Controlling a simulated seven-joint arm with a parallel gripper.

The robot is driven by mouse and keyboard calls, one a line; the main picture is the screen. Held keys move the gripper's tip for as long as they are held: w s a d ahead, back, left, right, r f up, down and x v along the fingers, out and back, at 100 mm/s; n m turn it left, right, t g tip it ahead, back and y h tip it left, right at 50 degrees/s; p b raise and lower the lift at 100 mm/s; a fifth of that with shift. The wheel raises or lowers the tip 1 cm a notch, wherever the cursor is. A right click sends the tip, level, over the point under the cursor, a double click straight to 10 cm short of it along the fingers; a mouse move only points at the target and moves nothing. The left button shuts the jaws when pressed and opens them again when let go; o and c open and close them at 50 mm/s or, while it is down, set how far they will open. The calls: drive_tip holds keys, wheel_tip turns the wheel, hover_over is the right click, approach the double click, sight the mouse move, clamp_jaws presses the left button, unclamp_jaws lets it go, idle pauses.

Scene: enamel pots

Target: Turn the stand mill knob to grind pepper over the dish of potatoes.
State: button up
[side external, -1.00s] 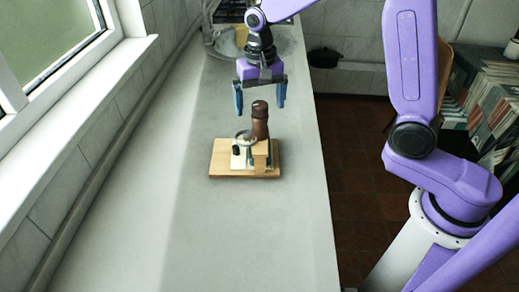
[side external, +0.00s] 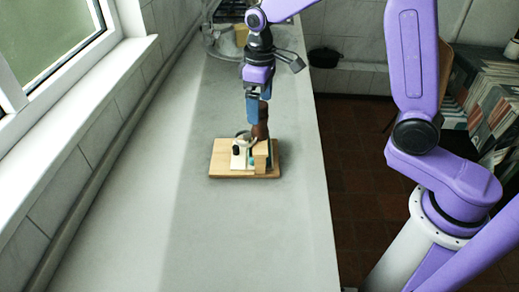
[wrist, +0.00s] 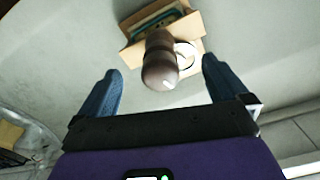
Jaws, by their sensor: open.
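The brown mill (side external: 262,127) stands upright on a wooden stand (side external: 230,172) on the counter. Its rounded knob (wrist: 160,74) shows from above in the wrist view. A small round pale dish (side external: 243,136) sits at the left of the mill; I cannot make out potatoes in it. My gripper (side external: 252,121) points down at the mill's top, partly covering it in the side view. In the wrist view my open gripper (wrist: 161,68) has one blue finger on each side of the knob, with a gap at both sides.
The pale counter (side external: 200,230) is clear around the stand. A clear round tray (side external: 215,45) with a yellow block is at the far end. The counter's right edge drops to a tiled floor. A window wall runs along the left.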

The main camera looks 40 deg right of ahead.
drive_tip(key=n, duration=0.7)
drive_tip(key=c, duration=1.5)
